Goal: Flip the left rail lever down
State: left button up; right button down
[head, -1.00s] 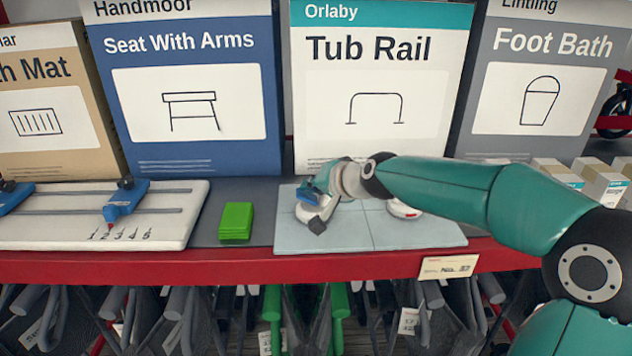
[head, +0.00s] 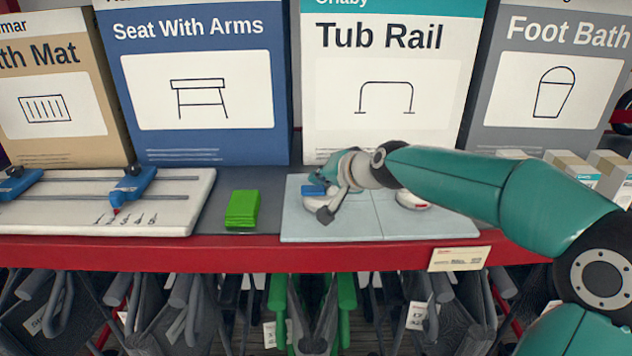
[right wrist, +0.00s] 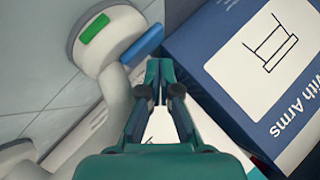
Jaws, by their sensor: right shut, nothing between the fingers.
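The tub rail sits on a pale tiled panel (head: 385,232). Its left white cup (head: 310,205) has a blue lever (head: 313,190), which looks low and close to the cup. In the right wrist view the cup (right wrist: 78,48) shows a green mark (right wrist: 95,28), and the blue lever (right wrist: 143,42) sticks out beside it. My right gripper (head: 317,177) is shut and empty, just behind the lever. In the right wrist view its fingertips (right wrist: 158,66) are close to the lever; contact is unclear. The right cup (head: 412,201) shows a red mark and is partly hidden by my arm.
A green block (head: 242,208) stands left of the panel. A white board (head: 120,222) with blue sliders lies further left. Tall boxes, including the blue Seat With Arms box (head: 205,140), close off the back. A red shelf edge (head: 200,254) runs along the front.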

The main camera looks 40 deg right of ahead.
aim_at(321, 190)
jog(key=shift+s+d, duration=0.15)
jog(key=shift+r, duration=0.1)
jog(key=shift+r+p, duration=0.4)
jog(key=shift+r, duration=0.05)
notch_tip(321, 190, up, 4)
jog(key=p, duration=0.3)
jog(key=shift+f, duration=0.1)
jog(key=s+a+r+p, duration=0.1)
jog(key=s+a+r, duration=0.3)
jog(key=s+r, duration=0.1)
jog(key=shift+s+a+r, duration=0.2)
jog(key=shift+a+r, duration=0.1)
jog(key=shift+r, duration=0.3)
jog(key=shift+f, duration=0.1)
